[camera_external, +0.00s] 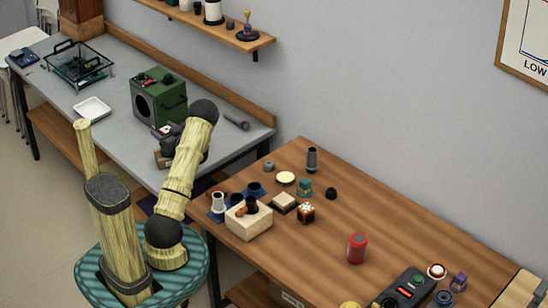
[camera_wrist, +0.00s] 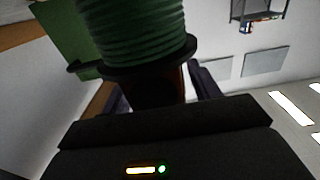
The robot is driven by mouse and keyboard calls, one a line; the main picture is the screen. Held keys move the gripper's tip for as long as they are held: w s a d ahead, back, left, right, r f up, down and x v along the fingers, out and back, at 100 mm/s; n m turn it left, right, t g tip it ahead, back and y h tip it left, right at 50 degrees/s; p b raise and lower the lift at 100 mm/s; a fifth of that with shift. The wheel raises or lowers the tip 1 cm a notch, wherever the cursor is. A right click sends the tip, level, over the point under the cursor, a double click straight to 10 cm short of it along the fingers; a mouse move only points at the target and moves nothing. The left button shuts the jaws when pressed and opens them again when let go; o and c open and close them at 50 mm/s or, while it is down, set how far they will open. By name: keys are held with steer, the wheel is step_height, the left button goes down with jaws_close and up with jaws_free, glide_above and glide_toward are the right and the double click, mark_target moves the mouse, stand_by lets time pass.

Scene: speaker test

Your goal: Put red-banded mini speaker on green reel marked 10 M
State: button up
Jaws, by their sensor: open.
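My gripper (camera_external: 166,133) is over the grey table, close in front of the green box. In the wrist view my gripper (camera_wrist: 150,88) is open, with a dark finger at each side. A dark, brownish body (camera_wrist: 150,92) shows between the fingers; I cannot tell whether it is the red-banded mini speaker, as no red band shows. A green ribbed cylinder with a black rim, probably the green reel (camera_wrist: 138,32), is right beyond that body and appears to touch it. Its 10 M mark is not visible. In the external view the gripper hides this spot, and the speaker cannot be made out.
The green box (camera_external: 172,103) with a dark round front stands behind my gripper. A white tray (camera_external: 92,110) and a black-framed rack (camera_external: 78,64) are to the left. A dark cylinder (camera_external: 237,121) lies at right. The wooden table (camera_external: 330,205) holds a red cup (camera_external: 357,248) and several small items.

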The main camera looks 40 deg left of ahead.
steer(key=shift+r, duration=0.15)
steer(key=d, duration=1.2)
